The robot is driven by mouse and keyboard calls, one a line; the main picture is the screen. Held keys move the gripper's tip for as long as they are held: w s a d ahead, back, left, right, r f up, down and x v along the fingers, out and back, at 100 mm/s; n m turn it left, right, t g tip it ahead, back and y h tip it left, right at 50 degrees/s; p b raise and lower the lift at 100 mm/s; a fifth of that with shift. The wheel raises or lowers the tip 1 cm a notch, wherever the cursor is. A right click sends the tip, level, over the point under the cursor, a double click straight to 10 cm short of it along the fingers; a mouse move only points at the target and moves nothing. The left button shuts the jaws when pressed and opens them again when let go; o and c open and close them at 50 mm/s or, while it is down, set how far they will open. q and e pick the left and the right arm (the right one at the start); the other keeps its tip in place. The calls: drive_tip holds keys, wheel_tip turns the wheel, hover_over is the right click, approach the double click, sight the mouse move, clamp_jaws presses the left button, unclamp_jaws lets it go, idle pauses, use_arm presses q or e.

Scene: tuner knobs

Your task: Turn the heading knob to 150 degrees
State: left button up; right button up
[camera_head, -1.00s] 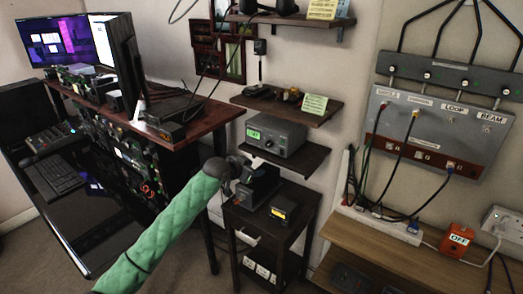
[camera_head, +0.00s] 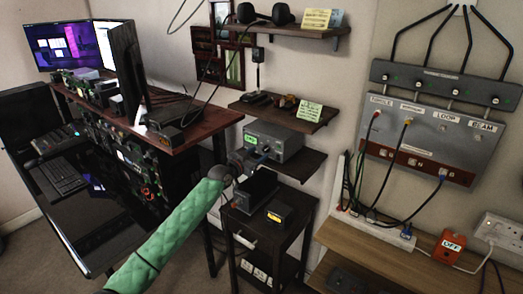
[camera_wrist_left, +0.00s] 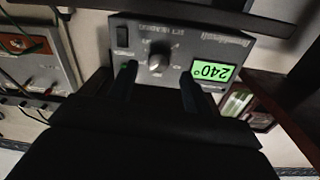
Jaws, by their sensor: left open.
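The grey rotator box (camera_head: 284,143) with a lit green display (camera_head: 252,139) sits on the middle wall shelf. In the left wrist view the box (camera_wrist_left: 215,47) appears upside down. Its display (camera_wrist_left: 213,72) seems to read 240°. The round heading knob (camera_wrist_left: 159,57) is at the middle of its front, with printed marks around it. My left gripper (camera_head: 252,161) is just in front of the box. In the wrist view the open left gripper (camera_wrist_left: 159,84) has one finger toward each side of the knob, with a gap between. My right gripper is not in view.
A black box (camera_head: 257,190) and a small box with an orange display (camera_head: 279,212) stand on the stand below. The dark shelf (camera_head: 302,164) lies under the rotator box. A desk (camera_head: 200,118) with monitors is at left. An antenna panel (camera_head: 425,140) hangs at right.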

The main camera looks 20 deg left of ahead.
sight(266, 149)
use_arm(q)
drive_tip(key=x, duration=0.2)
drive_tip(key=shift+w+d+r+p, duration=0.15)
drive_tip(key=shift+w+d+p, duration=0.1)
drive_tip(key=shift+p, duration=0.1)
drive_tip(key=shift+w, duration=0.2)
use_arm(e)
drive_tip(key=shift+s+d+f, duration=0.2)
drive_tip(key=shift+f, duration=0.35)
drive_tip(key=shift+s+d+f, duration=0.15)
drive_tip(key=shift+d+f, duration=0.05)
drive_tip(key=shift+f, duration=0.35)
use_arm(q)
drive_tip(key=c, duration=1)
